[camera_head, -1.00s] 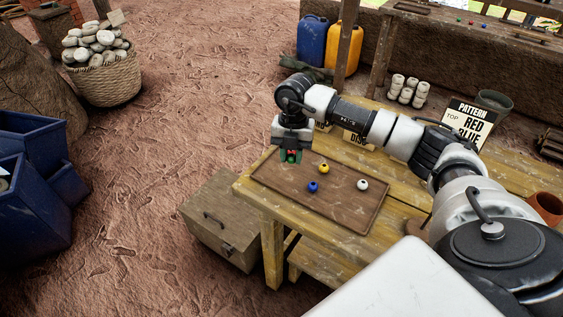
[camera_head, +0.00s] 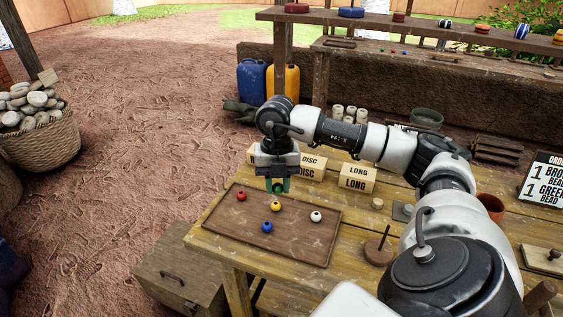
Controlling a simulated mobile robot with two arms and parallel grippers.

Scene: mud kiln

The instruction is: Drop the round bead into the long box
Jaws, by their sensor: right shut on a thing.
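My right gripper (camera_head: 278,187) is low over the back edge of the brown tray (camera_head: 222,229). Its fingertips are shut on a small round bead; the bead looks dark green but hardly stands out from the greenish fingertips. The long box (camera_head: 358,180), a pale wooden box marked LONG, stands on the table behind the tray, to the right of the gripper. Its inside is hidden. On the tray lie a red bead (camera_head: 241,196), a yellow bead (camera_head: 276,206), a blue bead (camera_head: 267,227) and a white bead (camera_head: 316,216). My left gripper is not in view.
A box marked DISC (camera_head: 312,168) stands left of the long box; another is partly hidden behind my gripper. A wooden peg stand (camera_head: 379,249) is right of the tray. An order sign (camera_head: 545,180) is at the far right. My arm covers part of the table.

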